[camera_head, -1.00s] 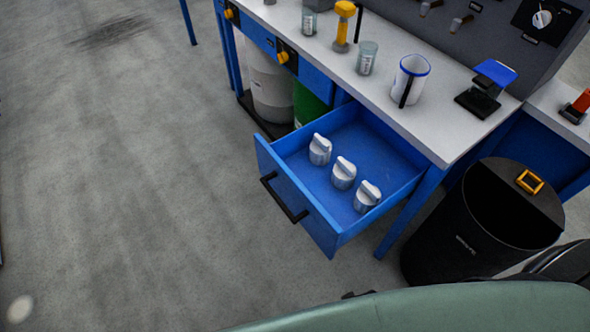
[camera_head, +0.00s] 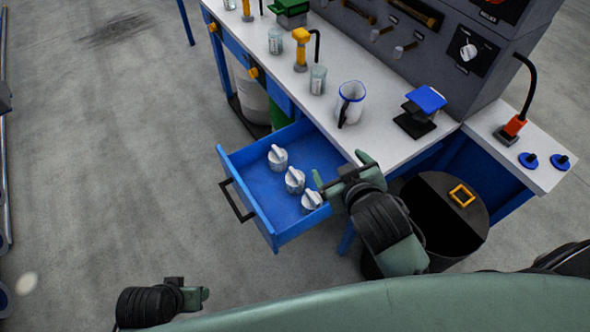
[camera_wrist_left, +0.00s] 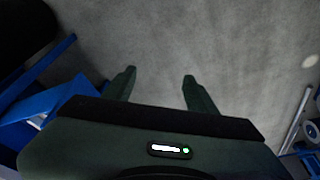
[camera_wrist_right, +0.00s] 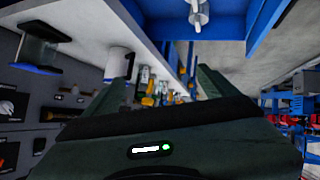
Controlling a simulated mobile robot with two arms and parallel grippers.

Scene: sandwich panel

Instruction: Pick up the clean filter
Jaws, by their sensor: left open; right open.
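Three white-and-silver filters (camera_head: 295,180) with raised grips stand in a row in the open blue drawer (camera_head: 262,192). All look clean, and I cannot tell them apart. My right gripper (camera_head: 342,168) is open and empty above the drawer's right side, close to the nearest filter (camera_head: 311,201). The right wrist view shows one filter (camera_wrist_right: 198,14) at the top, beyond the open fingers (camera_wrist_right: 163,55). My left gripper (camera_head: 204,295) is low at the bottom left, away from the drawer. The left wrist view shows its fingers (camera_wrist_left: 158,75) apart with only floor between.
The white worktop (camera_head: 385,150) above the drawer holds a white mug with a blue rim (camera_head: 351,102), glasses (camera_head: 318,79) and a blue-topped stand (camera_head: 420,110). A black bin (camera_head: 445,220) stands right of the drawer.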

